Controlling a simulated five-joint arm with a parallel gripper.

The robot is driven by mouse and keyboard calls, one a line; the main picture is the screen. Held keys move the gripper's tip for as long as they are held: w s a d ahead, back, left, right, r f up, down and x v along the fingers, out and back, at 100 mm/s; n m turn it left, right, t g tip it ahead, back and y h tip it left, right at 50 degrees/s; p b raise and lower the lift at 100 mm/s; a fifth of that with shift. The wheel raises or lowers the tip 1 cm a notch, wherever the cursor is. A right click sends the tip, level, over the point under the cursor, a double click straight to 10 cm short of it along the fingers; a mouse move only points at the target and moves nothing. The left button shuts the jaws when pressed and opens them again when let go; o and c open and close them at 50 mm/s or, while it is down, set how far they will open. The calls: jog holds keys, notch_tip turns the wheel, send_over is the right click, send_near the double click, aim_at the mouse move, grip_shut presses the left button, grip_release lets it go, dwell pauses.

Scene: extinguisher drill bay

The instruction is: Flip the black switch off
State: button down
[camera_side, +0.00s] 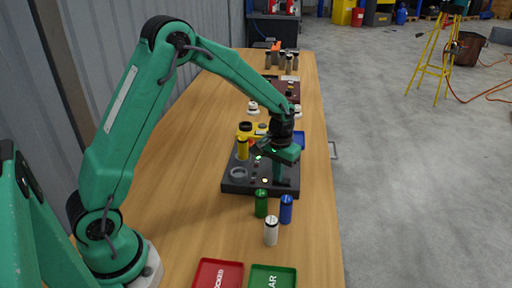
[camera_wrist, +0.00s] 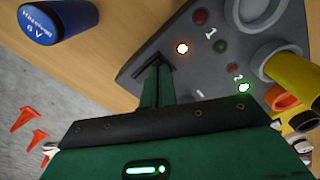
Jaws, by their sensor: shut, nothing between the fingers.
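A dark grey switch panel (camera_side: 235,184) lies on the wooden table; it also shows in the wrist view (camera_wrist: 215,75). In the wrist view an orange lamp (camera_wrist: 181,48) is lit by the number 1, and a green lamp (camera_wrist: 243,87) is lit by the number 2. My gripper (camera_side: 278,180) is shut and empty, pointing down over the panel's right part. In the wrist view its shut green fingers (camera_wrist: 157,72) reach a dark frame at the panel's edge. I cannot make out the black switch; the fingers cover that spot.
Green (camera_side: 261,203), blue (camera_side: 286,209) and white (camera_side: 271,231) cylinders stand in front of the panel. A red tray (camera_side: 205,276) and a green tray (camera_side: 258,281) lie nearer. A yellow cylinder (camera_side: 242,149) stands on the panel's far left.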

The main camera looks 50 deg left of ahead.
jog(key=shift+f, duration=0.15)
jog(key=shift+r, duration=3.5)
jog(key=shift+r, duration=0.15)
jog(key=s+r+m+t, duration=0.1)
jog(key=s+r+t, duration=0.2)
jog(key=s+r, duration=0.75)
jog(key=s+d+r+m+t, duration=0.1)
jog(key=s+r+m+t, duration=0.1)
jog(key=s, duration=1.2)
jog(key=shift+d+r+t, duration=0.15)
jog(key=shift+r+t, duration=0.05)
jog(key=shift+t, duration=0.1)
